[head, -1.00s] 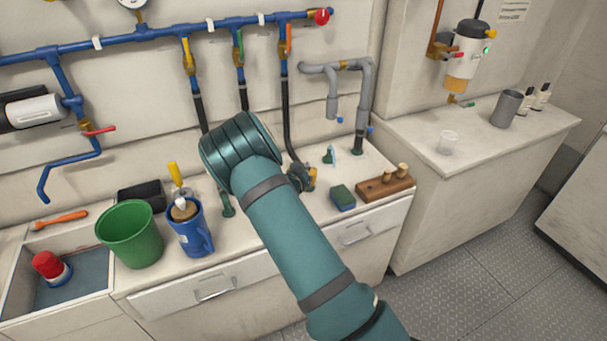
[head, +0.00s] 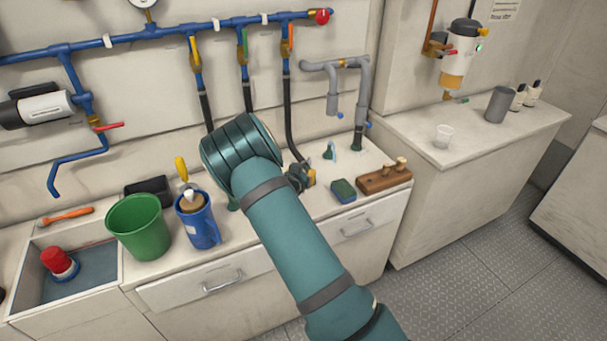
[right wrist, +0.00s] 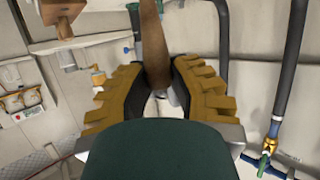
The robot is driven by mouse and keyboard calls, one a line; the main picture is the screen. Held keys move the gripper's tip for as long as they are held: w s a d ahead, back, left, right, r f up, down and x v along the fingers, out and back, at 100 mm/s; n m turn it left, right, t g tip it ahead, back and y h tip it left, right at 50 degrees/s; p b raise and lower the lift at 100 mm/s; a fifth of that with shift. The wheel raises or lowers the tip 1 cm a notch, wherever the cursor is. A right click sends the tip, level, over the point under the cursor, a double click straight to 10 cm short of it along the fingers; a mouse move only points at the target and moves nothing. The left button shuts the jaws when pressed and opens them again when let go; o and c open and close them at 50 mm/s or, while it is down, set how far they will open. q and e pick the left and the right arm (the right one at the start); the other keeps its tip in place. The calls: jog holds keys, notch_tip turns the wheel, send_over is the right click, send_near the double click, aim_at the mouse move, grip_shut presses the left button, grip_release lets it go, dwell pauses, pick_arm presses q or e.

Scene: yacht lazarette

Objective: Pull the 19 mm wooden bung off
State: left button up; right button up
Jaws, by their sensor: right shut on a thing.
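A brown tapered wooden piece, which looks like the bung (right wrist: 153,45), stands between the yellow-padded fingers of my right gripper (right wrist: 158,85) in the right wrist view. The fingers are shut on it. Its far end runs out of the top of that view, so I cannot tell whether it touches anything there. In the head view my right gripper (head: 307,178) is low over the counter, left of the green sponge, and mostly hidden behind my wrist. The bung cannot be made out there. My left gripper is not in view.
A wooden block (head: 372,184) with upright pegs stands right of the sponge (head: 343,190). A blue jug (head: 202,228), green bucket (head: 140,229) and sink (head: 92,282) lie to the left. A black hose (head: 290,120) and grey pipes (head: 360,90) rise behind my gripper.

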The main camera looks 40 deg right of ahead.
dwell(0.5)
jog(key=s+a, duration=0.2)
jog(key=s, duration=0.6)
jog(key=shift+s, duration=0.4)
dwell(1.0)
jog(key=shift+a, duration=0.1)
